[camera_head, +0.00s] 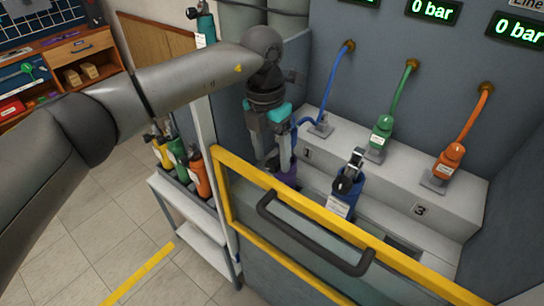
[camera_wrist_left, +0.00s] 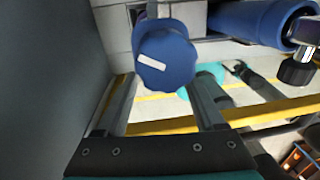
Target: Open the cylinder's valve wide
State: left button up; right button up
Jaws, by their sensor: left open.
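In the left wrist view a round blue valve knob (camera_wrist_left: 165,55) with a white bar on its face sits just beyond my left gripper (camera_wrist_left: 162,82), in line with the gap between its fingers. I cannot tell whether the fingers touch it. The left gripper (camera_head: 270,160) is open and empty, pointing down behind the yellow-framed guard in the head view. A purple-blue part (camera_head: 287,176) shows at its fingertips, partly hidden. A blue cylinder (camera_head: 345,186) with a white label and a metal fitting on top stands to the right of it. My right gripper is not in view.
The yellow-framed guard (camera_head: 350,232) with its dark handle (camera_head: 310,240) borders the bench front. Blue (camera_head: 333,85), green (camera_head: 402,90) and orange (camera_head: 477,112) hoses run to bench stations behind. The displays (camera_head: 432,10) read 0 bar. Several cylinders (camera_head: 197,172) stand in a side rack.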

aim_at(267, 162)
pick_arm(q)
notch_tip(267, 162, up, 14)
jog(key=a+p, duration=0.1)
jog(key=shift+w+p, duration=0.35)
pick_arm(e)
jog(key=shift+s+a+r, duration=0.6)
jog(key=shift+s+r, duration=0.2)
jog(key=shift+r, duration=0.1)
pick_arm(q)
jog(key=shift+f, duration=0.15)
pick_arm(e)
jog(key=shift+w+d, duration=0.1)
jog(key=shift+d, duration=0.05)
